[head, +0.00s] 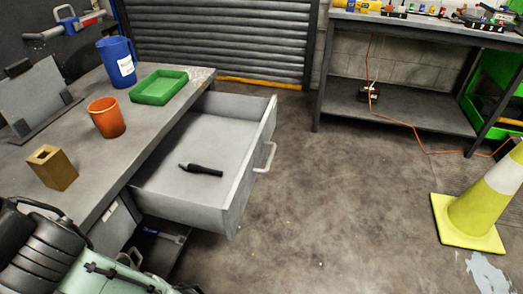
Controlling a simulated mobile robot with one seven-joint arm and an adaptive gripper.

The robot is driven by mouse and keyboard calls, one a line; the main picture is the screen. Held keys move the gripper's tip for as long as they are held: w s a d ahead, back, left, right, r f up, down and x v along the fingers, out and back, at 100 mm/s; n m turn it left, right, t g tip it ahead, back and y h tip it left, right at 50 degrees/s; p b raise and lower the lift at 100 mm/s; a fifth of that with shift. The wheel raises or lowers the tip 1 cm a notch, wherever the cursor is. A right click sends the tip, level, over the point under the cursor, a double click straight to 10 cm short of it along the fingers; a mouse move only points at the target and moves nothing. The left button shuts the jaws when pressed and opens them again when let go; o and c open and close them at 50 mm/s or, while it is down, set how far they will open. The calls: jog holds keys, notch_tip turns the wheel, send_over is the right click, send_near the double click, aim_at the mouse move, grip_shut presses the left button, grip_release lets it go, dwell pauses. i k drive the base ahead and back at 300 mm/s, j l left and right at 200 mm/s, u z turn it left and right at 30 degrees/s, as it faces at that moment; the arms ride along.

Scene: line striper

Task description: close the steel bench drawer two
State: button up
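A grey steel bench drawer (252,185) stands well out from the right side of the grey workbench (85,150). Its pale bar handle (267,158) is on the outer front panel, facing right. A black slim tool (200,170) lies on the drawer floor. I cannot read a number on this drawer. Another grey front (115,226) shows under the bench top nearer to me, partly hidden. Parts of my arm fill the lower left corner; my gripper's fingertips do not show.
A blue jug (117,62), green tray (158,87), orange cup (106,118) and brass-coloured block (52,167) stand on the bench. A yellow-green cone (484,207) stands at the right. The floor (330,190) between drawer and cone is clear. An orange cord (412,128) trails below a far table.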

aim_at(230, 133)
jog(key=i+l, duration=0.1)
jog(key=l, duration=0.4)
jog(key=i+l+u, duration=0.1)
jog(key=l, duration=0.85)
jog(key=i+u, duration=0.05)
jog(key=i, duration=0.05)
